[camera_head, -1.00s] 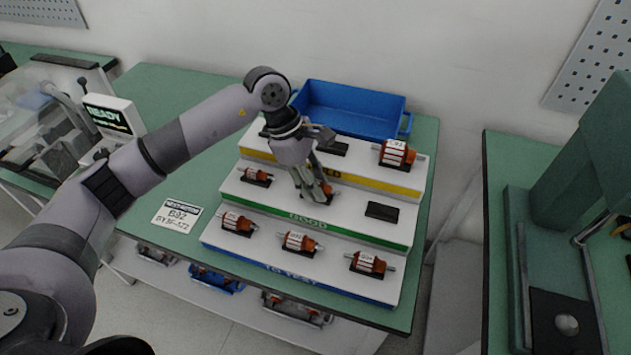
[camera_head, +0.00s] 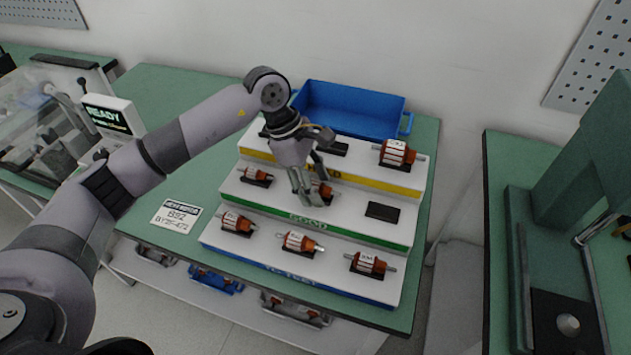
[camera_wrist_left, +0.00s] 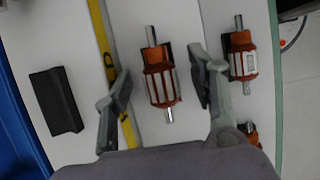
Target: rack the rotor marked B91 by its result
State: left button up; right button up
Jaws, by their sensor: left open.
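My left gripper (camera_head: 308,190) is open over the middle tier of the stepped rack, the tier with the green GOOD strip (camera_head: 320,222). A red-and-white rotor (camera_head: 325,189) sits on that tier, partly hidden by the gripper. In the left wrist view this rotor (camera_wrist_left: 160,76) lies between the open fingers (camera_wrist_left: 158,100), apart from both. Three rotors stand on the front tier: left (camera_head: 238,223), middle (camera_head: 301,243) and right (camera_head: 369,263). Another rotor (camera_head: 257,176) is on the middle tier and a larger one (camera_head: 397,153) on the top tier. I cannot read B91 on any. My right gripper is not in view.
An empty black cradle (camera_head: 382,211) is on the middle tier, and another (camera_head: 333,147) on the top tier. A blue bin (camera_head: 350,108) stands behind the rack. A label card (camera_head: 177,216) lies left. A tester screen reads READY (camera_head: 106,118).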

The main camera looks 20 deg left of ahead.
pick_arm(q)
jog(key=shift+a+r, duration=0.15)
jog(key=shift+r, duration=0.15)
jog(key=v, duration=1.1)
jog(key=shift+r, duration=0.2)
jog(key=shift+s+f, duration=0.1)
jog(key=shift+s, duration=0.05)
